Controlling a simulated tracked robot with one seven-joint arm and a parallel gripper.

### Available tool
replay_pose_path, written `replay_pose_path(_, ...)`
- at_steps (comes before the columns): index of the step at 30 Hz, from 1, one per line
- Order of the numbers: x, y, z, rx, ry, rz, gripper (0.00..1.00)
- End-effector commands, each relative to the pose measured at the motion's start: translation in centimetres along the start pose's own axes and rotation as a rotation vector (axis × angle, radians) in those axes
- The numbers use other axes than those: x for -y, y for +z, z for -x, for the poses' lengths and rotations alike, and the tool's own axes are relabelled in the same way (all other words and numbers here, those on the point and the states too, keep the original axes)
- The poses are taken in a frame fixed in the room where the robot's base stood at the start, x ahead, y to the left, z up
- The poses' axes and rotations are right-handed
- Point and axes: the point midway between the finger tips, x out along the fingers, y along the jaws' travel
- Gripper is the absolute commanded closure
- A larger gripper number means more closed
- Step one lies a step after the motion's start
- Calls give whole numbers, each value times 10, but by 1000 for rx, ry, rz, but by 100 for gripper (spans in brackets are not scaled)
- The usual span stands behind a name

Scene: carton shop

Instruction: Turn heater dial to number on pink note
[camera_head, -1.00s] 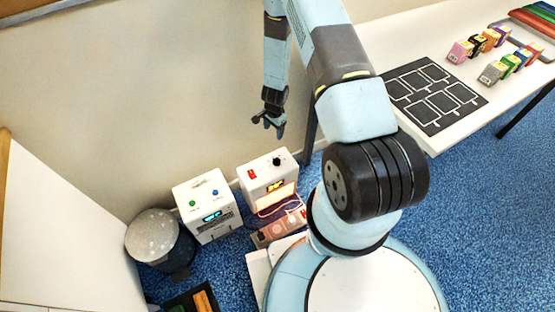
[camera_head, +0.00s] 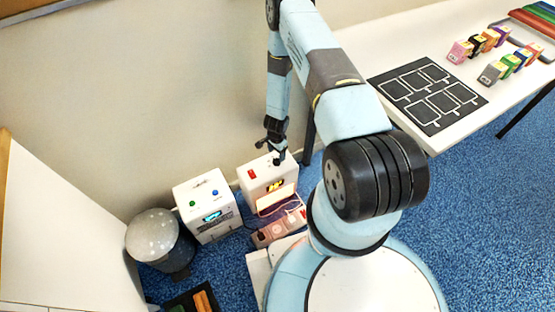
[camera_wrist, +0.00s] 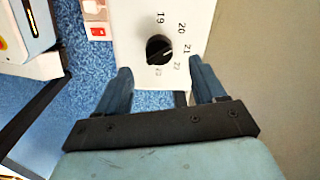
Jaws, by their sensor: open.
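The heater (camera_head: 254,184) is a white box on the floor by the wall, with a red switch on top and a glowing orange front. Its round black dial (camera_wrist: 159,49) shows in the wrist view, ringed by numbers including 19, 20, 21 and 22. A pale pointer mark is on the dial's right side, roughly toward 21 or 22; the exact reading is unclear. My gripper (camera_head: 277,154) is just over the heater's top and covers the dial in the head view. In the wrist view my open gripper (camera_wrist: 160,70) has fingers either side of the dial, apart from it. I cannot make out a pink note.
A white box with green and blue buttons (camera_head: 207,203) stands left of the heater, beside a grey bin (camera_head: 157,240). A power strip (camera_head: 275,231) lies in front. A white table (camera_head: 437,146) at right holds a black mat (camera_head: 428,98) and several small coloured boxes.

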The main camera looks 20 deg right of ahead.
Motion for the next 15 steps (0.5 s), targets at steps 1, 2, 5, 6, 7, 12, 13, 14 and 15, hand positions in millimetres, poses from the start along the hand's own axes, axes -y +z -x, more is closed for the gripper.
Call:
replay_pose_path(1, -1, 0, -8, 1, 1, -1, 31)
replay_pose_path(2, 0, 0, -13, 1, 1, -1, 31)
replay_pose_path(5, -1, 0, -26, 1, 1, -1, 31)
replay_pose_path(6, -1, 0, -32, 0, 1, -1, 31)
replay_pose_path(7, -1, 0, -35, 0, 1, -1, 31)
replay_pose_path(12, 0, 0, -50, 0, 1, -1, 31)
replay_pose_path(13, 0, 0, -52, 0, 0, -1, 31)
replay_pose_path(14, 0, 0, -53, 0, 0, -1, 31)
replay_pose_path(15, 0, 0, -54, 0, 0, -1, 31)
